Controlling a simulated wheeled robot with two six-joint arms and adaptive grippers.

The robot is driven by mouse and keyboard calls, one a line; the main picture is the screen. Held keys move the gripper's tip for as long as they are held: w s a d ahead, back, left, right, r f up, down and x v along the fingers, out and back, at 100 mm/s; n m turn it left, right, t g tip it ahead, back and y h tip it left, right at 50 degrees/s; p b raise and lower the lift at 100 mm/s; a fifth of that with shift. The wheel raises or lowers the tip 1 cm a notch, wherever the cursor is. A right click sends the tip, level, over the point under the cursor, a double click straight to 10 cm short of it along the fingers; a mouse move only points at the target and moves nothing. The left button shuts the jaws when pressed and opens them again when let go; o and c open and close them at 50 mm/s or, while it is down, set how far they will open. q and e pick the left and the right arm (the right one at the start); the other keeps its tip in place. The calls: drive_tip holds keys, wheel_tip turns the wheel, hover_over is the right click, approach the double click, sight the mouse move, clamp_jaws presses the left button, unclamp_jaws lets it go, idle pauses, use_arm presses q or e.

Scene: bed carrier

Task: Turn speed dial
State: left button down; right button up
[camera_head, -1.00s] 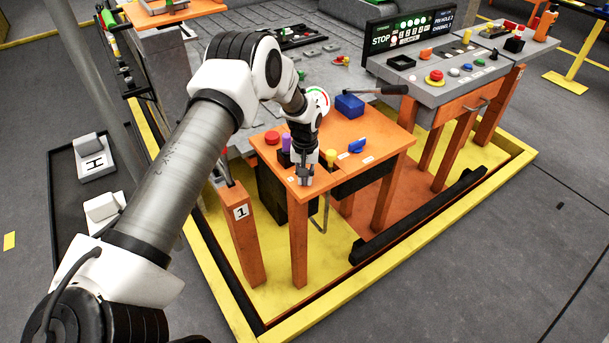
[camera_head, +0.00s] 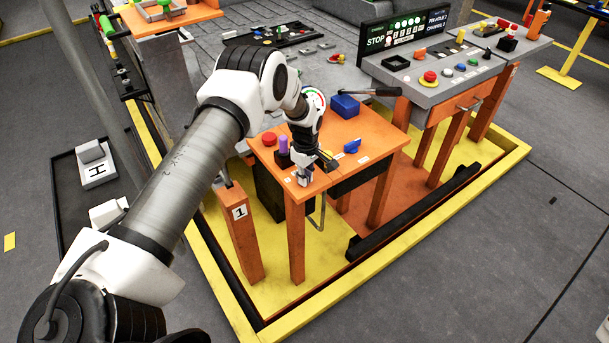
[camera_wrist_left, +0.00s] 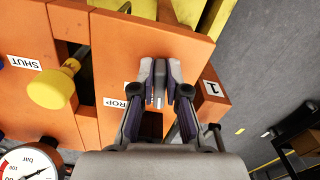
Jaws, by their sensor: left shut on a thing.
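My left gripper (camera_head: 304,178) is at the near left corner of the orange control table (camera_head: 345,178). In the left wrist view its fingers (camera_wrist_left: 159,88) are close together around a small grey piece at the table's edge, mostly hidden between them. A label ending in "ROP" (camera_wrist_left: 115,102) is beside it. I cannot tell whether this piece is the speed dial, as no label reads so. A blue knob (camera_head: 352,146) stands farther right on the tabletop. A yellow knob (camera_wrist_left: 52,88) is left of the fingers in the wrist view. My right gripper is not in view.
A red button (camera_head: 269,139), a purple-topped control (camera_head: 283,145) and a blue box (camera_head: 345,106) are on the table. An orange post marked 1 (camera_head: 240,225) stands close by on the left. A grey console (camera_head: 440,85) is behind right. Yellow edging surrounds the platform.

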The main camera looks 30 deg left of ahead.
use_arm(q)
drive_tip(key=n, duration=0.6)
drive_tip(key=shift+w+f, duration=0.1)
drive_tip(key=shift+w, duration=0.25)
drive_tip(key=shift+n, duration=0.4)
drive_tip(key=c, duration=1.2)
unclamp_jaws()
drive_tip(key=shift+w, duration=0.1)
wheel_tip(320, 180, up, 12)
drive_tip(key=shift+p, duration=0.3)
